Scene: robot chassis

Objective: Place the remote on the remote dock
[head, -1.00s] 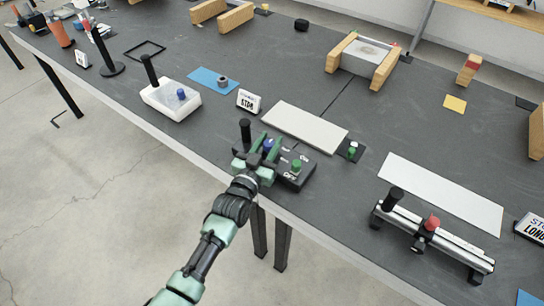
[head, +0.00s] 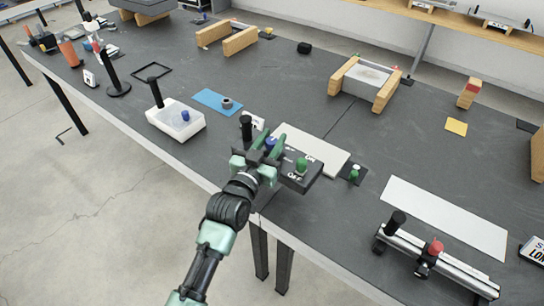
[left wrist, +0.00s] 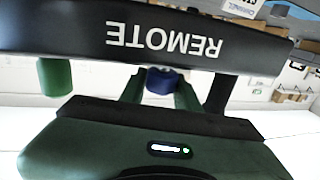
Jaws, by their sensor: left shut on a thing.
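The remote (head: 296,172) is a black box with a green knob, a blue knob and a black upright handle on top. It appears raised above the table near its front edge. My left gripper (head: 268,150) is shut on it at the blue knob. In the left wrist view, the remote (left wrist: 165,40) shows its side lettered REMOTE, with the blue knob between the green fingers (left wrist: 160,88). I cannot tell which thing is the remote dock; no label for it is readable. My right gripper is not in view.
A white board (head: 318,150) and a small dark pad with a green knob (head: 354,173) lie just behind the remote. A white box (head: 176,119) stands left. The middle back of the table has free room.

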